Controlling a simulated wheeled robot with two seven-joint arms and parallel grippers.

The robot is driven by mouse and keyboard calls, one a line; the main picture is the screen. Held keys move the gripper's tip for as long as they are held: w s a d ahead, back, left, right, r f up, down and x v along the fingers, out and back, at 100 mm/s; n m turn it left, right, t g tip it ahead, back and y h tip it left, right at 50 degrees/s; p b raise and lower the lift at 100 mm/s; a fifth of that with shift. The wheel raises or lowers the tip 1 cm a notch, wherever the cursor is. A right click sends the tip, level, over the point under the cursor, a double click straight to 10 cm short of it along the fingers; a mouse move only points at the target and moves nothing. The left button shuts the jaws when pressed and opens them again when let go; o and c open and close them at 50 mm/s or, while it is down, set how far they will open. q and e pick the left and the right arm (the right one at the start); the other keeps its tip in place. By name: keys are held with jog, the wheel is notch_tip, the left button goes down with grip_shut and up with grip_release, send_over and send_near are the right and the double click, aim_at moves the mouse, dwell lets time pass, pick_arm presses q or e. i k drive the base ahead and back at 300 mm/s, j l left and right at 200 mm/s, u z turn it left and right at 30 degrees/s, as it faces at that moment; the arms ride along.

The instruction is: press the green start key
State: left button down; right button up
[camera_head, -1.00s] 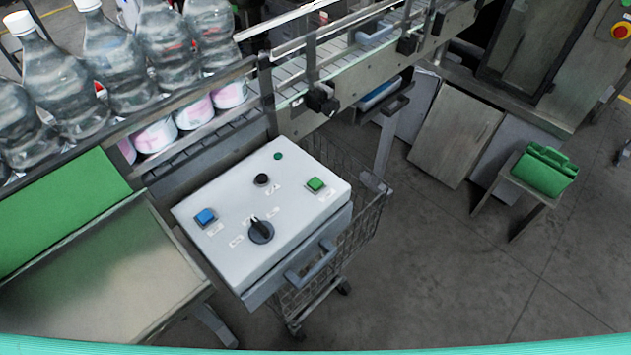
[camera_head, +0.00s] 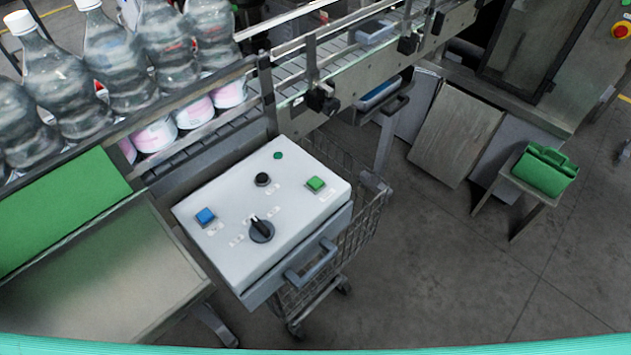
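Nothing covers the green key. Neither of my grippers shows in the head view.
The box sits on a wire cart (camera_head: 357,232) with a grey handle in front. A conveyor (camera_head: 205,137) with large bottles (camera_head: 115,62) runs behind. A metal tray (camera_head: 110,275) stands at the left. A green case (camera_head: 544,170) rests on a stool.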

aim_at(314, 183)
jog(key=l+u, duration=0.15)
jog(key=l, duration=0.65)
jog(key=l+u, duration=0.15)
jog(key=l, duration=0.7)
jog(key=k+l+u, duration=0.15)
jog(key=l, duration=0.65)
